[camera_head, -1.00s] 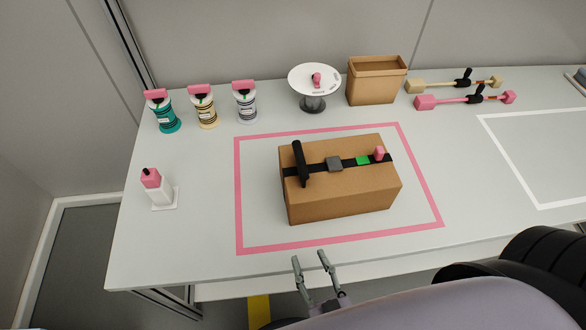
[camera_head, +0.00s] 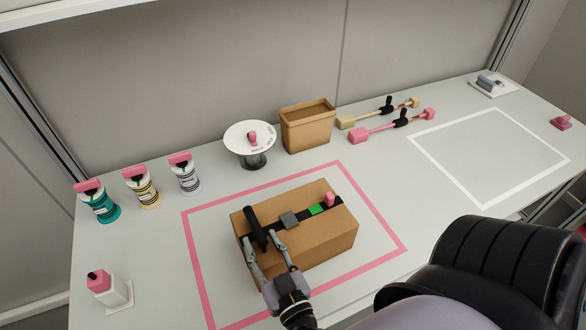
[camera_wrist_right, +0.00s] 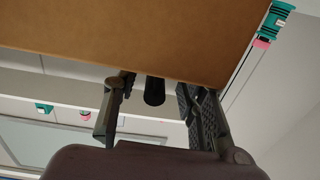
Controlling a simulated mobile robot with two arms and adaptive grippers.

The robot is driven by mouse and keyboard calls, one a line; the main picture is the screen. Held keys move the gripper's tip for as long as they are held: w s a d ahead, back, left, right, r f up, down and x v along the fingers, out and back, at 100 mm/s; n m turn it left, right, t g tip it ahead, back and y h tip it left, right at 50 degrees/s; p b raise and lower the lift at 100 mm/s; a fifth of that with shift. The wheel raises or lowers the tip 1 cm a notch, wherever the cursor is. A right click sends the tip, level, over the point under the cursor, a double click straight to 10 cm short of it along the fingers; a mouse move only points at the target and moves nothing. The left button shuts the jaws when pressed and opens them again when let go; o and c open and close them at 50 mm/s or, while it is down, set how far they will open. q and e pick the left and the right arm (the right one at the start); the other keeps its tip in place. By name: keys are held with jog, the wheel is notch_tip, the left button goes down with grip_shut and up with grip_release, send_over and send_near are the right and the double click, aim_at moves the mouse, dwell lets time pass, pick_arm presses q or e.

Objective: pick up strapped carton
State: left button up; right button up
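The strapped carton (camera_head: 330,239) is a brown box lying inside the pink outline on the table. A black strap runs along its top with a grey block, a green patch, a pink piece and a black bar handle (camera_head: 254,228) at its left end. My right gripper (camera_head: 263,238) is open at the handle, one finger on each side of it. In the right wrist view the carton (camera_wrist_right: 140,35) fills the top, and the dark handle end (camera_wrist_right: 154,91) shows between the open fingers (camera_wrist_right: 155,95). No contact is clear. My left gripper is not in view.
Several pink-topped canisters (camera_head: 141,188) stand at the left, with a white dispenser (camera_head: 109,290) in front. A round white stand (camera_head: 248,143), an open brown bin (camera_head: 307,126) and two bar tools (camera_head: 392,126) line the back. The white-outlined area (camera_head: 490,155) at right is empty.

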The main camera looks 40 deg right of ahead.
aim_at(255, 226)
jog(key=shift+w+d+r+p, duration=0.1)
jog(key=shift+w+d+p, duration=0.15)
jog(key=shift+w, duration=0.65)
jog(key=shift+w+d+f+p, duration=0.1)
jog(key=shift+w+d+p, duration=0.1)
jog(key=shift+w, duration=0.7)
jog(key=shift+w+d+r+p, duration=0.15)
jog(key=shift+w+p, duration=0.1)
jog(key=shift+w, duration=0.65)
jog(key=shift+s, duration=0.1)
jog(key=shift+c, duration=0.4)
grip_shut()
